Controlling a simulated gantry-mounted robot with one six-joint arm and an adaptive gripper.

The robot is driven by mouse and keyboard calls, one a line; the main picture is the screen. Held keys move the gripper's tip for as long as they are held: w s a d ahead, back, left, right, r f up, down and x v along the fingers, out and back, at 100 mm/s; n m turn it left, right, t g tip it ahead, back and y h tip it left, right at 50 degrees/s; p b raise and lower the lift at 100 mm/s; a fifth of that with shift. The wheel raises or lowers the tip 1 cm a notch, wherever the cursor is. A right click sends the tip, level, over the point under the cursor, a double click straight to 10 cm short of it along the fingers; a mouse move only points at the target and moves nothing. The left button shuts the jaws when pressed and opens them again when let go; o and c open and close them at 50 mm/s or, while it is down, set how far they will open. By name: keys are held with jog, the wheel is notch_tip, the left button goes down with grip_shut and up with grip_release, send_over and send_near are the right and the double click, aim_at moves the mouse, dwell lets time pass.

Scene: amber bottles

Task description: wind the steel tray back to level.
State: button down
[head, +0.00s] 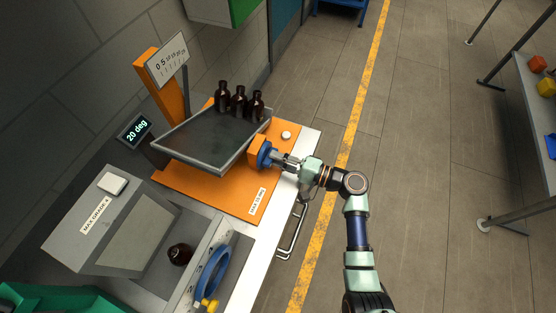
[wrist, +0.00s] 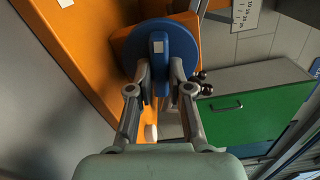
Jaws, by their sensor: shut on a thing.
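The steel tray (head: 208,138) sits tilted on an orange stand (head: 190,190) in the head view. Three amber bottles (head: 239,103) stand close together near its far right edge. A display (head: 137,131) beside it reads 20 deg. A blue round knob (head: 265,154) is on the stand's right side. My gripper (head: 275,160) reaches it from the right. In the wrist view the knob (wrist: 165,58) has a raised blue bar with a white square, and my gripper's fingers (wrist: 160,78) are shut on the bar. The tray is hardly visible in the wrist view.
An angle scale (head: 168,60) stands behind the tray. A door handle (head: 293,232) projects below the counter.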

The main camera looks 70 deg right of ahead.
jog(key=n+b, duration=0.5)
jog(key=shift+f, duration=0.25)
jog(key=n+b, duration=0.5)
jog(key=b, duration=0.1)
jog(key=shift+n, duration=0.4)
jog(key=n+b, duration=0.5)
jog(key=b, duration=0.1)
jog(key=n+b, duration=0.5)
jog(key=shift+b, duration=0.3)
jog(key=n+b, duration=0.3)
jog(key=shift+r+n, duration=0.1)
jog(key=shift+n, duration=0.2)
jog(key=n+b, duration=0.1)
jog(key=n, duration=0.2)
jog(key=shift+a+r+n, duration=0.1)
jog(key=shift+r+n, duration=0.05)
jog(key=shift+n, duration=0.15)
jog(key=n, duration=1)
